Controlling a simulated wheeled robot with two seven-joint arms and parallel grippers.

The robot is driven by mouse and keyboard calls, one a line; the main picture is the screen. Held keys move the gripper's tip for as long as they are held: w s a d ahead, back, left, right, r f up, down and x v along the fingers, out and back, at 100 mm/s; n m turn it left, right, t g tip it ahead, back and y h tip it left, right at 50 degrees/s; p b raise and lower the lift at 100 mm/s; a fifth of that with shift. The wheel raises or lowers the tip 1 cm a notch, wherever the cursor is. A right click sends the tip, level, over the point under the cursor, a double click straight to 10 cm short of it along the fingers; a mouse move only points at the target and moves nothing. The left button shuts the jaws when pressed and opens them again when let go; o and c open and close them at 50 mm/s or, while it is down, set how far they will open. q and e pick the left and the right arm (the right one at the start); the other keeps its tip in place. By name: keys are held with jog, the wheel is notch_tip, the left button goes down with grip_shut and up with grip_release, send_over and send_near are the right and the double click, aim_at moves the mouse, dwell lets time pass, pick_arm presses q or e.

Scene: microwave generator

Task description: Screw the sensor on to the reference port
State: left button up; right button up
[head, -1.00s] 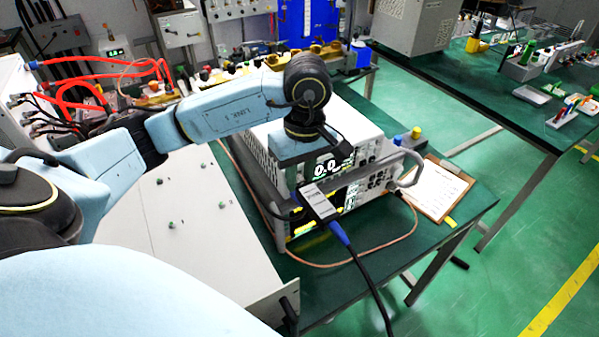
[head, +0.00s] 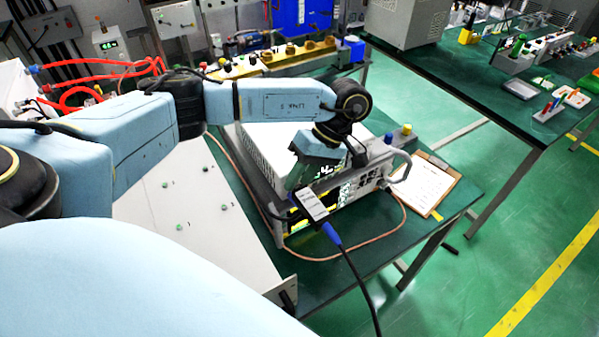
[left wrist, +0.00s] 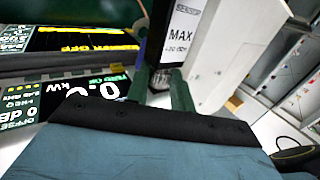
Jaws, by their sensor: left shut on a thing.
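The sensor (head: 312,205) is a small white-and-black block with a blue end and a black cable. It is tilted at the front of the white power meter (head: 262,152). My left gripper (head: 301,190) comes down over the meter's front edge. In the left wrist view its green fingers (left wrist: 161,84) are shut around the sensor's dark connector end, below the labelled body (left wrist: 181,32). The meter's lit display (left wrist: 85,102) is beside the fingers. I cannot pick out the reference port, and I cannot tell whether the sensor touches the panel. My right gripper is not in view.
A copper-coloured cable (head: 345,252) loops around the meter on the green bench. The meter's grey handle (head: 404,168) sticks out at its right. A clipboard (head: 425,188) lies to the right. A white panel (head: 185,212) with green knobs is at the left.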

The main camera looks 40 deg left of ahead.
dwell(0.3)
pick_arm(q)
jog(key=o, duration=1)
jog(key=p+v, duration=0.1)
jog(key=v, duration=1.2)
jog(key=shift+w+r, duration=0.15)
jog(key=shift+w, duration=0.05)
